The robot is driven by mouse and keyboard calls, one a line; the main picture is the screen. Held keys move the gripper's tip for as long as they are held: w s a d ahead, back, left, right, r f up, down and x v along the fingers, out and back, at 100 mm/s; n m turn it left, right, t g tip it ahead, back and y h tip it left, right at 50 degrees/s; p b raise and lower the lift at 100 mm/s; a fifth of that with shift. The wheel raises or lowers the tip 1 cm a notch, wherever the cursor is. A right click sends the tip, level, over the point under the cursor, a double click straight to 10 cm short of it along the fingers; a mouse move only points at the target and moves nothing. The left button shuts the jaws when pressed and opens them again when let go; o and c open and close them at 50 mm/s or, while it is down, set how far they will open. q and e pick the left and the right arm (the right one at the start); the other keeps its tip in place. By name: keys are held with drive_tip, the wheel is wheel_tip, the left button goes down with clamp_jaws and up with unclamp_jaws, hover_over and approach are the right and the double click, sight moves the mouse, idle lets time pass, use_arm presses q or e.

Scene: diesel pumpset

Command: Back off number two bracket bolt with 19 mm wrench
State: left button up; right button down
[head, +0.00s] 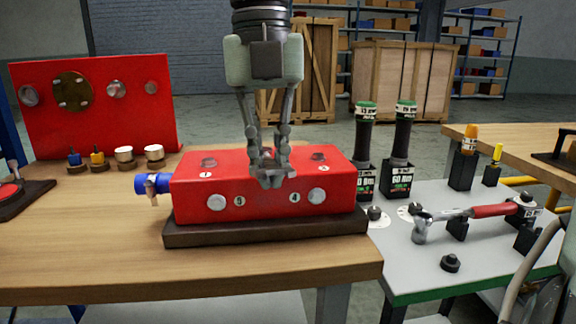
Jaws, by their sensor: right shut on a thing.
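A red block (258,200) sits on a dark base on the wooden bench. Its top has a bolt at the left by label 1 and a bolt (320,156) at the right by a label too small to read. Two round heads show on its front face. My right gripper (270,178) comes down from above over the middle of the block, left of the right top bolt. It is shut on a small grey metal piece that its fingers mostly hide, so I cannot tell if it is a wrench. My left gripper is not in view.
A blue fitting (151,184) sticks out of the block's left end. On the grey cart are a red-handled tool (470,212), two green-topped tools in stands (365,150) and an orange-handled one (469,140). A red upright panel (140,95) stands at back left. The bench front is clear.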

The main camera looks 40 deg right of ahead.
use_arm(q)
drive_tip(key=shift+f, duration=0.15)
use_arm(e)
drive_tip(key=shift+a+f, duration=0.1)
drive_tip(key=shift+f, duration=0.1)
idle(0.3)
use_arm(q)
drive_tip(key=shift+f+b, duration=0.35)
drive_tip(key=shift+b, duration=0.15)
use_arm(e)
drive_tip(key=shift+f, duration=0.4)
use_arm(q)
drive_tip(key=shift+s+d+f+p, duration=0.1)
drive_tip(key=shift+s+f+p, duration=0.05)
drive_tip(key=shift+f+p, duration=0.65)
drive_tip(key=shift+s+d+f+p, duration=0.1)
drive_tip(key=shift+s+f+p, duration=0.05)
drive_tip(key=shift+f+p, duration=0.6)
use_arm(e)
drive_tip(key=s+d+n, duration=0.1)
drive_tip(key=d+n, duration=0.8)
drive_tip(key=d, duration=0.1)
drive_tip(key=shift+s+d+f+h, duration=0.15)
drive_tip(key=shift+s+h, duration=0.25)
